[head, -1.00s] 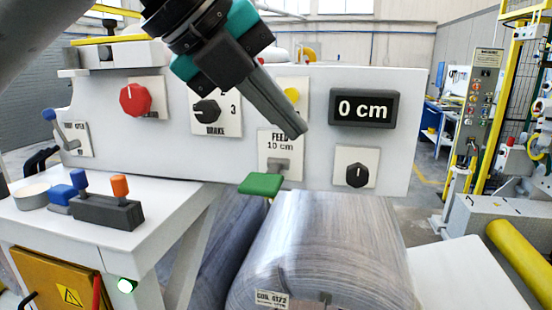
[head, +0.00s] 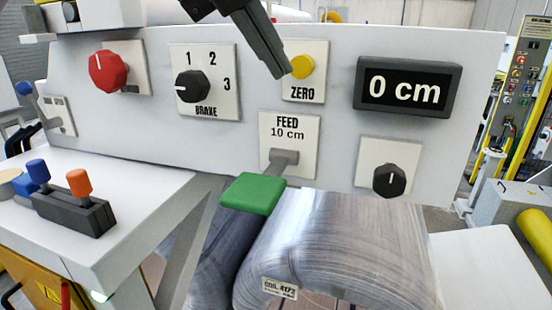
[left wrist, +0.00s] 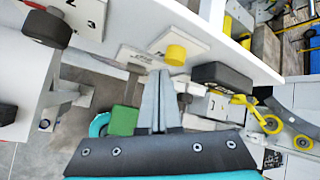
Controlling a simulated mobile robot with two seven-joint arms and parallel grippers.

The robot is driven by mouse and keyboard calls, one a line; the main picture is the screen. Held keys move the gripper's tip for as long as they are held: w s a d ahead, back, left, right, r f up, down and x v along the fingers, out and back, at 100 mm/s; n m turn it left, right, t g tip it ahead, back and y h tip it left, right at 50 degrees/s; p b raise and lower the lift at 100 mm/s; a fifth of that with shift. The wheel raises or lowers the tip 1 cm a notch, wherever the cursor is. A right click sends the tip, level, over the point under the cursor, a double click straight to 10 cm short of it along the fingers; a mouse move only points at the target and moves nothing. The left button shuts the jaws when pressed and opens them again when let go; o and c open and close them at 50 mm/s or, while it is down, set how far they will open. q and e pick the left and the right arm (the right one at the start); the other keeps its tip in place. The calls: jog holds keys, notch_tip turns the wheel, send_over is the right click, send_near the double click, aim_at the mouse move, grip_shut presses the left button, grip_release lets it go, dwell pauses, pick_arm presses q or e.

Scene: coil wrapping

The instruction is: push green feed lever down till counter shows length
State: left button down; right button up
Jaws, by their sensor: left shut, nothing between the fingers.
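The green feed lever (head: 254,193) sticks out from the plate marked FEED 10 cm (head: 290,130) on the white panel. It also shows in the left wrist view (left wrist: 123,121), left of the fingers. The counter (head: 407,88) reads 0 cm. My left gripper (head: 281,72) is shut and empty. Its fingertips are at the top of the head view, beside the yellow ZERO button (head: 301,67) and above the lever, apart from the lever. In the left wrist view the shut fingers (left wrist: 159,76) point towards the panel. My right gripper is not in view.
A steel-coloured coil (head: 335,240) lies below the panel. A red knob (head: 107,72), a BRAKE selector (head: 192,86) and a black knob (head: 389,179) are on the panel. Blue and orange levers (head: 79,182) stand on the white table at left. Space before the feed lever is clear.

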pick_arm(q)
jog(key=f, duration=0.2)
jog(key=b, duration=0.5)
send_over(285, 162)
jog(key=s+a, duration=0.2)
jog(key=f, duration=0.5)
jog(key=shift+d+f, duration=0.1)
jog(key=shift+d, duration=0.1)
jog(key=shift+f+b, duration=0.5)
jog(key=shift+f, duration=0.2)
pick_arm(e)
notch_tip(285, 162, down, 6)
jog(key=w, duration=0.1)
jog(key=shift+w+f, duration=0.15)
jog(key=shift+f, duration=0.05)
pick_arm(q)
jog(key=shift+s+f+b, duration=0.1)
jog(key=shift+f+b, duration=0.25)
jog(key=shift+b, duration=0.5)
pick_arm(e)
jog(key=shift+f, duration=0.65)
pick_arm(q)
jog(key=shift+f+b, duration=0.6)
jog(key=shift+b, duration=0.15)
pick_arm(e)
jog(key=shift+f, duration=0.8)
